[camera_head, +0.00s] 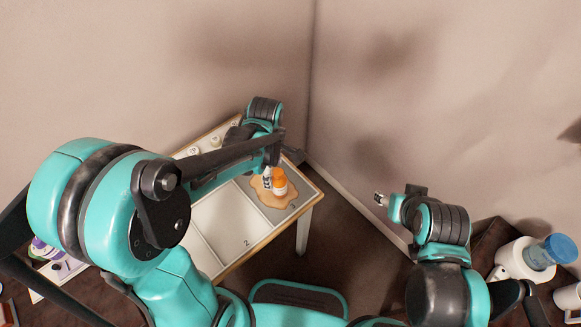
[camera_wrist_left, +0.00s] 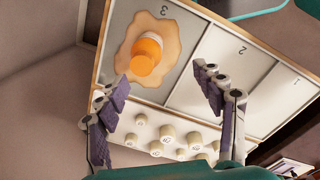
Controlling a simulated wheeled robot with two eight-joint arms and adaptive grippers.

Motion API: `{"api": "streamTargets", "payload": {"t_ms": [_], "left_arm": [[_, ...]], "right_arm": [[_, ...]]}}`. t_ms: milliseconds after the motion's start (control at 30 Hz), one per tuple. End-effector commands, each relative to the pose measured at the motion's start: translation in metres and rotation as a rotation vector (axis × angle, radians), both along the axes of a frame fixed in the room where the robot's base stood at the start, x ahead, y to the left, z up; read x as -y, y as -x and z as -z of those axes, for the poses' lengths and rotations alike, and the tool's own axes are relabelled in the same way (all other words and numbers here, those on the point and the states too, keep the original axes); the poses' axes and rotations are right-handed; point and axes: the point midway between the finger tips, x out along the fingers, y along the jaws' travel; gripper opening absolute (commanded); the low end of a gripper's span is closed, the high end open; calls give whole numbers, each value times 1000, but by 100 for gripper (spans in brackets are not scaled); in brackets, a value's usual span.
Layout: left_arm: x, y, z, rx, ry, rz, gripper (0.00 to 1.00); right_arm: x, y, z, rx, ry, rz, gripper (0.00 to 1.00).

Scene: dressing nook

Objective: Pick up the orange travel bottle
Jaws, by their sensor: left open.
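The orange travel bottle (camera_head: 279,182) has a white band and stands on a tan, irregular patch (camera_head: 268,197) in the section marked 3 of a tabletop. In the left wrist view the bottle (camera_wrist_left: 146,55) shows between and beyond my open fingers. My left gripper (camera_head: 271,164) is close beside the bottle in the head view, partly hidden by its own arm. Its two fingers (camera_wrist_left: 161,80) are apart with nothing between the tips. My right gripper (camera_head: 382,199) is off to the right, away from the table; its fingers are too small to read.
The pale table (camera_head: 222,222) has sections marked 2 and 3, with a wooden rim. Several small cream, labelled pots (camera_wrist_left: 167,132) stand along one side. Walls close in behind the table. A white item with a blue jar (camera_head: 558,249) stands on a brown surface at right.

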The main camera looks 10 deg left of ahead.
Motion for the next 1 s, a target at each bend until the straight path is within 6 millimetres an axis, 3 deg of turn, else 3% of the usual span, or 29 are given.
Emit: {"api": "streamTargets", "payload": {"t_ms": [33, 100, 300, 767, 1000], "left_arm": [[2, -3, 4, -17, 0, -43, 68], [2, -3, 26, -22, -1, -58, 68], [3, -4, 53, -37, -1, -101, 68], [4, -7, 93, -40, -2, -112, 68], [5, -11, 129, -40, -2, -112, 68]], "right_arm": [[0, 0, -2, 0, 0, 0, 49], [0, 0, 18, 0, 0, 0, 49], [0, 0, 41, 0, 0, 0, 49], [0, 0, 60, 0, 0, 0, 49], [0, 0, 81, 0, 0, 0, 49]]}}
